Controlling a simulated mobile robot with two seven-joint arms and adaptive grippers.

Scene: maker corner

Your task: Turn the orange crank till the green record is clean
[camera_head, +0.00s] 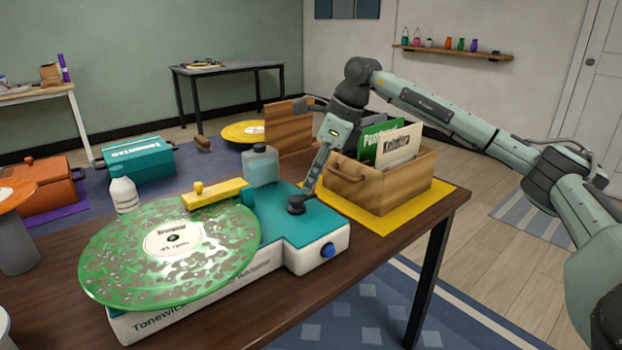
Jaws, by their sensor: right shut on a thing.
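The green record (216,225) lies flat on the white and teal cleaning machine (312,229) on the table. Grey-brown blotches cover much of its green surface around the cream label. A yellow bar (213,195) with a knob reaches over the record's back edge. My right gripper (300,201) points down at the machine's right end, shut at a dark round hub on the teal top. The orange crank is hidden there; I see no orange on it. My left gripper is not in view.
A wooden crate (405,189) of record sleeves stands on a yellow mat close right of my gripper. A blue-grey bottle (261,167) stands behind the machine, and a white bottle (124,194) behind the record. A blue knob (328,250) sits on the machine's front.

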